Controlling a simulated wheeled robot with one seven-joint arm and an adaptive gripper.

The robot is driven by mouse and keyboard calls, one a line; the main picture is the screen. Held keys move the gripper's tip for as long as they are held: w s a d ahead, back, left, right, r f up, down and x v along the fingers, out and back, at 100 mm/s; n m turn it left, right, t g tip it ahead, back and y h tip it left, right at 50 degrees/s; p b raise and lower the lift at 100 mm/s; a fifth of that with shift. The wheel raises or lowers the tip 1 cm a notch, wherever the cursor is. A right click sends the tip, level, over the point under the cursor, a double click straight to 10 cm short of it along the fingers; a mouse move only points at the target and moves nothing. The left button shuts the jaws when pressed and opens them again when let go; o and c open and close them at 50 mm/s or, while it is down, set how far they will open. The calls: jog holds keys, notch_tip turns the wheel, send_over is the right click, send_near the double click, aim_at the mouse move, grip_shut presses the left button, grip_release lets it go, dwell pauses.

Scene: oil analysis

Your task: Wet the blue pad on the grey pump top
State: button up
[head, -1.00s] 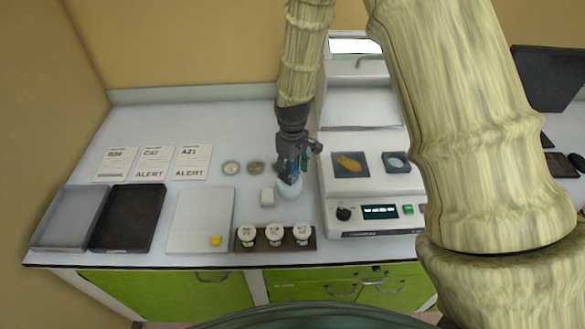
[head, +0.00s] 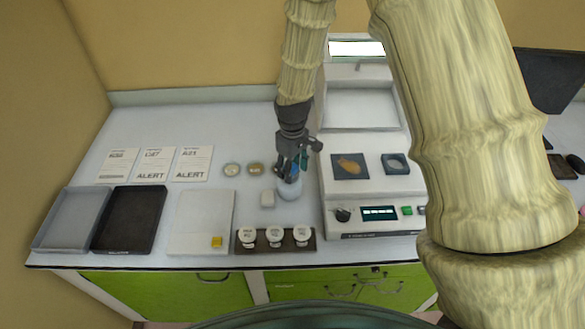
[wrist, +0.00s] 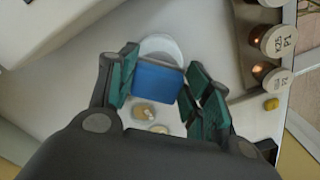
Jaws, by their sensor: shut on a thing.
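My gripper (head: 290,178) is shut on a small blue pad (wrist: 158,78), which shows between the green-lined fingers in the wrist view. In the head view the blue pad (head: 294,172) is mostly covered by the fingers. A pale round pump (head: 289,191) stands on the bench directly below my gripper. Its round rim (wrist: 160,45) shows partly behind the pad in the wrist view. The pad is at or just above the pump top; I cannot tell whether they touch. My gripper points down.
A dark rack (head: 275,246) with white-capped jars is in front. A white instrument (head: 376,226) with a lit display stands close on the right. Two small round dishes (head: 231,169) lie to the left.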

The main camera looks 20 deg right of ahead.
aim_at(293, 170)
jog(key=shift+r+p, duration=1.75)
jog(key=shift+r, duration=1)
jog(key=shift+f, duration=0.1)
